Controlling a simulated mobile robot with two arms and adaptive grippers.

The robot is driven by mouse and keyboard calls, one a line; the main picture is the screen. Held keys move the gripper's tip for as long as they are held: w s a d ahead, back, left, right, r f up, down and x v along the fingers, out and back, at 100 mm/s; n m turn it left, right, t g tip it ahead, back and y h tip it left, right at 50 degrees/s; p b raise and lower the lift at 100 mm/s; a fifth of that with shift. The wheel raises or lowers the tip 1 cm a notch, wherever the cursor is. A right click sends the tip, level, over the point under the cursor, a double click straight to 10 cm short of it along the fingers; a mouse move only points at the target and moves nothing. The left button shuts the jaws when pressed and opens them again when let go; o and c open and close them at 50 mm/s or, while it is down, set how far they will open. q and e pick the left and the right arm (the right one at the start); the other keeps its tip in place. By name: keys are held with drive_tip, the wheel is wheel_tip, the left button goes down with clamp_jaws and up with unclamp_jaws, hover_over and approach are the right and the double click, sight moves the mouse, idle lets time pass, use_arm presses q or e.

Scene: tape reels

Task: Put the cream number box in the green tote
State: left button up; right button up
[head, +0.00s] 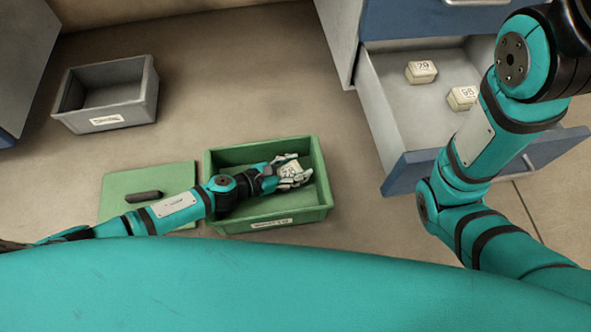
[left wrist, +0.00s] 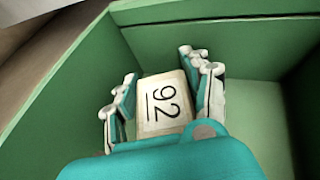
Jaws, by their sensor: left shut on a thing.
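The cream number box (head: 290,168) is in my left gripper (head: 292,175), within the outline of the green tote (head: 322,160). In the left wrist view the cream box (left wrist: 163,108) shows a dark underlined two-digit number on its face. The fingers of my left gripper (left wrist: 160,72) are closed on both of its sides. Green tote walls (left wrist: 65,100) rise around it. I cannot tell whether the box touches the tote floor. My right arm shows at the right of the head view, but its gripper is not visible.
An open drawer (head: 395,110) at the upper right holds two more cream number boxes (head: 421,72) (head: 462,98). A grey bin (head: 140,108) stands at the upper left. A green mat (head: 120,185) with a dark object (head: 145,196) lies left of the tote.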

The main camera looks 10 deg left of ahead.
use_arm(q)
drive_tip(key=shift+r, duration=0.15)
drive_tip(key=o, duration=0.9)
drive_tip(key=shift+a+r, duration=0.1)
drive_tip(key=p+v, duration=0.3)
drive_tip(key=v, duration=0.3)
drive_tip(key=shift+s+a, duration=0.15)
drive_tip(key=shift+s, duration=0.05)
drive_tip(key=shift+s+a+r, duration=0.15)
drive_tip(key=shift+s+a, duration=0.1)
drive_tip(key=shift+a, duration=0.05)
